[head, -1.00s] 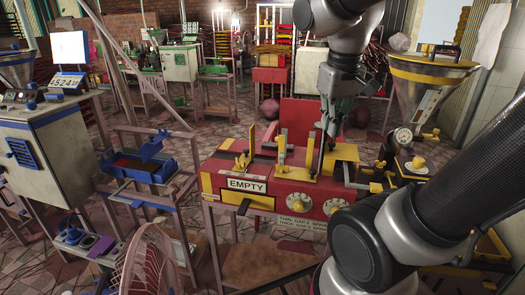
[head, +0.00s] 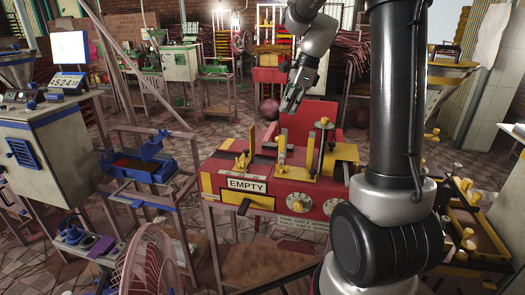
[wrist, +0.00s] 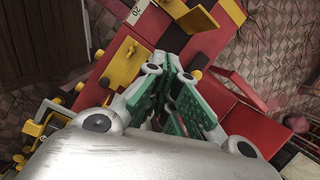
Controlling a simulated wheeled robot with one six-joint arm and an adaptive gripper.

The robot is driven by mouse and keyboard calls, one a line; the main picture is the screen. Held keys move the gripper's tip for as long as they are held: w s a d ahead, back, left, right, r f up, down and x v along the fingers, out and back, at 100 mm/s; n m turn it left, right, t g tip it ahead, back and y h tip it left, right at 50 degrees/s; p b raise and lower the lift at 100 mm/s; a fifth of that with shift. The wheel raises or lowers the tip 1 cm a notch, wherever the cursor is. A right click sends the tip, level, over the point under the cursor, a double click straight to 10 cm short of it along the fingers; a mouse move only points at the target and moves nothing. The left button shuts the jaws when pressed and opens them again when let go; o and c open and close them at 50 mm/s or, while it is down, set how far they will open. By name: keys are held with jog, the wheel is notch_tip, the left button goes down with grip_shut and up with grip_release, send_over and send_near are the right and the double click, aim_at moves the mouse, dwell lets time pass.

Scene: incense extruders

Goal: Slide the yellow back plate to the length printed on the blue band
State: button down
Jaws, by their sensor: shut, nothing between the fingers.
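The red machine (head: 285,190) with yellow fittings stands in the middle of the head view. Several upright yellow plates are on its top: one at the left (head: 252,138), one in the middle (head: 282,149) and one further right (head: 310,156). I cannot tell for sure which is the back plate. My gripper (head: 287,108) is shut and empty, above and behind the machine top, apart from the plates. In the wrist view its green-padded fingers (wrist: 178,62) are beside a yellow plate (wrist: 122,62). I cannot make out a blue band with a printed length.
The machine front carries an EMPTY sign (head: 247,184) and pale dials. A stand with blue trays (head: 150,170) and a pink fan (head: 155,262) are to the left. A white number tag (wrist: 131,17) shows in the wrist view.

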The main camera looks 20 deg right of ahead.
jog(key=w+a+f+m, duration=0.1)
jog(key=w+a+f, duration=0.1)
jog(key=f, duration=0.4)
jog(key=w+a+f+m, duration=0.1)
jog(key=w+a+f, duration=0.1)
jog(key=f, duration=0.4)
jog(key=w+a+f+m, duration=0.2)
jog(key=w+f, duration=0.1)
jog(key=f, duration=0.3)
jog(key=shift+w+f+y, duration=0.25)
jog(key=shift+w+y, duration=0.05)
jog(key=shift+w, duration=0.1)
jog(key=shift+w+a, duration=0.5)
jog(key=shift+a, duration=0.1)
